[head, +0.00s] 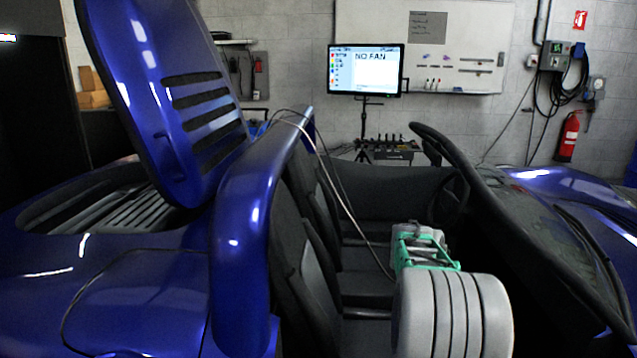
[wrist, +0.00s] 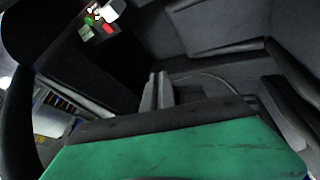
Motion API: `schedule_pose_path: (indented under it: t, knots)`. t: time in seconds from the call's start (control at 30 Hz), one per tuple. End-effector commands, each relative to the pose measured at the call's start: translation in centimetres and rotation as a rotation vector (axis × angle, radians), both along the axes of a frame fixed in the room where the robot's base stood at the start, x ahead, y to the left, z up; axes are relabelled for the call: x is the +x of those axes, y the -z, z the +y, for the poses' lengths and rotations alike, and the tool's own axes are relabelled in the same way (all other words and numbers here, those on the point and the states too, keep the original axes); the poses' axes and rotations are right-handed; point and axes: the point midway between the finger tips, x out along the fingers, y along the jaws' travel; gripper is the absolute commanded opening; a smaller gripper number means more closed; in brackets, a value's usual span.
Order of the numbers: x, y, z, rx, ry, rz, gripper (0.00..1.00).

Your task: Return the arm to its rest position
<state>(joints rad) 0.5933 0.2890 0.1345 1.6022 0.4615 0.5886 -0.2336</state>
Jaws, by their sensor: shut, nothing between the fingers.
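My arm reaches from the lower right of the head view into the open cockpit of a blue car (head: 245,215). Its ribbed grey link and green wrist part show above the seats. In the wrist view my gripper (wrist: 157,92) has its two grey fingers close together, shut and empty. Dark interior surfaces lie beyond the fingers. I cannot tell the distance to them. The fingertips are hard to make out in the head view.
Seats (head: 300,255), the steering wheel (head: 455,185) and the windscreen frame (head: 515,225) surround the arm. The engine cover (head: 165,85) stands raised at left. A cable (head: 345,205) hangs into the cockpit. A monitor (head: 365,69) reads "NO FAN". Open space lies above the cockpit.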

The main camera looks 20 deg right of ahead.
Motion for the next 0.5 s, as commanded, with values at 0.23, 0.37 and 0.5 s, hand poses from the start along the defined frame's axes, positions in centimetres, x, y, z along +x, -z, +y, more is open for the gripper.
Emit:
schedule_pose_path:
  t: [0.23, 0.37, 0.5]
  knots:
    - [0.6, -12.0, 20.1, 0.165, -0.310, -0.020, 0.00]
    - [-3.0, -16.1, 30.4, 0.256, -0.488, 0.003, 0.00]
    - [-8.6, -18.6, 38.9, 0.340, -0.659, 0.049, 0.00]
